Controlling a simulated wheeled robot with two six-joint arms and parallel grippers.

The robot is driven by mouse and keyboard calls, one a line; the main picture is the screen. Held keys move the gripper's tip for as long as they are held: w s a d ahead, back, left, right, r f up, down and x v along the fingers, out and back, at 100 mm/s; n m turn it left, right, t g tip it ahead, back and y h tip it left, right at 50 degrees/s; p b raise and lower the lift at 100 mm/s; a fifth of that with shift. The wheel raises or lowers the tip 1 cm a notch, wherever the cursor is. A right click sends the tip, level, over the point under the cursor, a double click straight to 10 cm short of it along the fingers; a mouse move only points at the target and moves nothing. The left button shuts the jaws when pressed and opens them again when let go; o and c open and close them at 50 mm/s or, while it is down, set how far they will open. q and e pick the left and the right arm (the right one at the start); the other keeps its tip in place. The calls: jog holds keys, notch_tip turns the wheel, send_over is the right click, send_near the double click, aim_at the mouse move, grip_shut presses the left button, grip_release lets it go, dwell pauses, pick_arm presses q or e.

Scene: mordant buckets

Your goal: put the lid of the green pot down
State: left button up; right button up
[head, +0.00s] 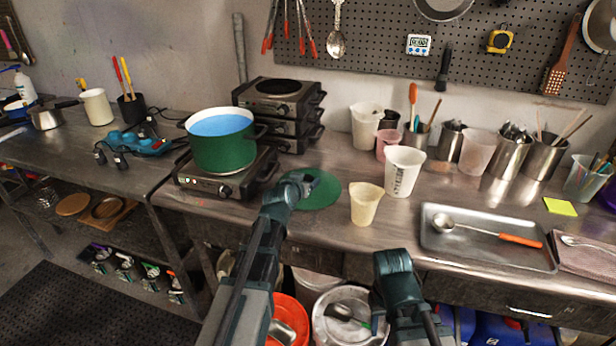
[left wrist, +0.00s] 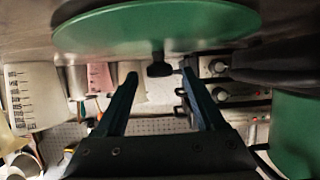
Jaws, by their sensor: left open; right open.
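The green pot (head: 222,145) stands uncovered on a hot plate, with blue liquid inside. Its green lid (head: 322,192) is at the bench top right of the hot plate, and looks flat on it. My left gripper (head: 299,180) is over the lid's left part and hides some of it. In the left wrist view the lid (left wrist: 160,28) shows upside down with its dark knob (left wrist: 159,69) between the tips of my open left gripper (left wrist: 158,76); I see gaps at both sides. My right gripper (head: 392,262) is open and empty, at the bench's front edge.
A hot plate (head: 222,186) is left of the lid, with stacked burners (head: 280,108) behind. A cream cup (head: 365,204) and a white measuring cup (head: 402,172) stand close on the right. A metal tray (head: 480,252) with a ladle lies further right.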

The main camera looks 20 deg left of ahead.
pick_arm(q)
jog(key=p+v, duration=0.3)
jog(key=v, duration=0.6)
pick_arm(e)
notch_tip(320, 180, up, 4)
jog(key=shift+f, duration=0.25)
